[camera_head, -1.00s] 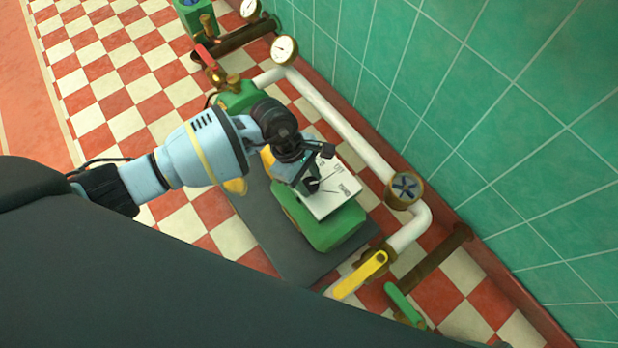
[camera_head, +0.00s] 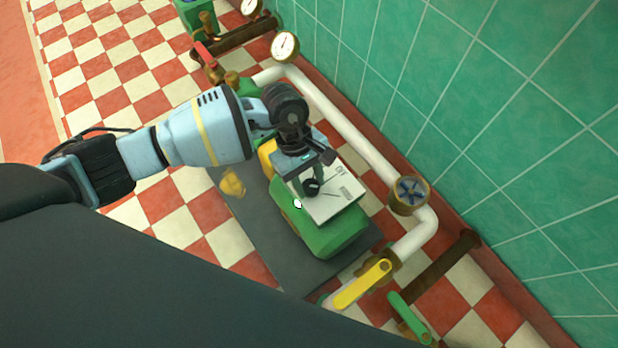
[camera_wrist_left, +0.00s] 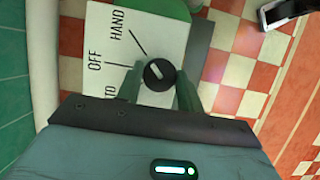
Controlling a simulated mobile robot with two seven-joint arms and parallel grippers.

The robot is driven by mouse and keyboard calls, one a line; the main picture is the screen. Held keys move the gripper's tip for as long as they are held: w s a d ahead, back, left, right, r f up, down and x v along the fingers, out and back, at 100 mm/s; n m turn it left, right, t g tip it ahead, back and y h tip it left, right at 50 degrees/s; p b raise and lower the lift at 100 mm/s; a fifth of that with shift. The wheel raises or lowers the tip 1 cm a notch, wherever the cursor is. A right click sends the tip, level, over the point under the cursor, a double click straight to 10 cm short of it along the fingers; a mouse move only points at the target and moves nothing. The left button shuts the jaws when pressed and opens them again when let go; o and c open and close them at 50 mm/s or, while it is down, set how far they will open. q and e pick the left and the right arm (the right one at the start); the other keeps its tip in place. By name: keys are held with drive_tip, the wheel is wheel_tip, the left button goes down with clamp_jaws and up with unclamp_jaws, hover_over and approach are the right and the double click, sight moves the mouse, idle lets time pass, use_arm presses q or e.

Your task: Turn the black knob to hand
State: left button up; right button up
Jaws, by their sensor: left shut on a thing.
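The black knob (camera_head: 311,187) sits on a white plate (camera_head: 345,197) on top of the green pump (camera_head: 335,235). In the left wrist view the knob (camera_wrist_left: 159,74) has a short white mark, slanting toward the HAND line as far as I can tell. The white plate (camera_wrist_left: 97,45) reads HAND and OFF, with a third label partly hidden that ends in "TO". My left gripper (camera_wrist_left: 159,84) is shut on the knob, one finger on each side. In the head view the left gripper (camera_head: 305,184) comes down over the plate. My right gripper is not in view.
A yellow lever (camera_head: 362,285) and a green lever (camera_head: 408,318) are at the near end. Checkered floor (camera_head: 195,235) lies open to the left.

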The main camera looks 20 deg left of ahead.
use_arm(q)
drive_tip(key=o, duration=1)
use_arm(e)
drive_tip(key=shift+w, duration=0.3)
use_arm(q)
drive_tip(key=p+v, duration=0.2)
drive_tip(key=v, duration=0.5)
drive_tip(key=shift+r+p, duration=0.3)
drive_tip(key=shift+r, duration=0.1)
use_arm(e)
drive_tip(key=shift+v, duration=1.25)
use_arm(q)
drive_tip(key=shift+w+a, duration=0.1)
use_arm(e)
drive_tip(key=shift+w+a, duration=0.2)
